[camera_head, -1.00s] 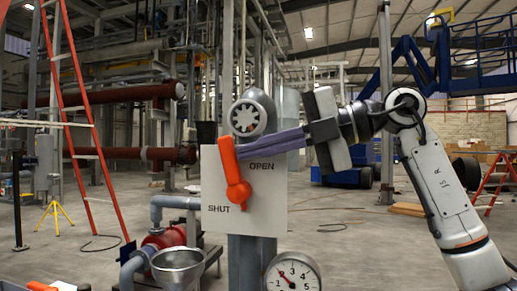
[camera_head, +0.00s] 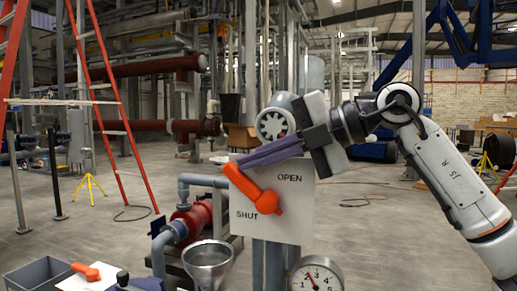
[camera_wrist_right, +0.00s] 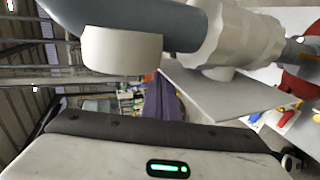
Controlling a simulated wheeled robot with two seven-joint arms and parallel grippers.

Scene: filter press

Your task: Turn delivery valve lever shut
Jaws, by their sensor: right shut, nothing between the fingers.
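The orange delivery valve lever (camera_head: 252,189) is mounted on a white plate (camera_head: 297,218) marked OPEN at upper right and SHUT at lower left. Its free end points to the upper left, between the two marks. My right gripper (camera_head: 240,164) is shut and empty. Its purple fingers reach in from the right, with their tips at the upper side of the lever's free end; they appear to touch it. The fingers also show in the right wrist view (camera_wrist_right: 163,100), where the lever is mostly hidden. I do not make out my left gripper.
A grey handwheel-like fitting (camera_head: 276,122) sits behind the plate, close to my right gripper. A pressure gauge (camera_head: 316,278) and a metal funnel (camera_head: 208,262) stand below. At lower left are a grey bin (camera_head: 38,272) and a second, smaller orange lever (camera_head: 86,270).

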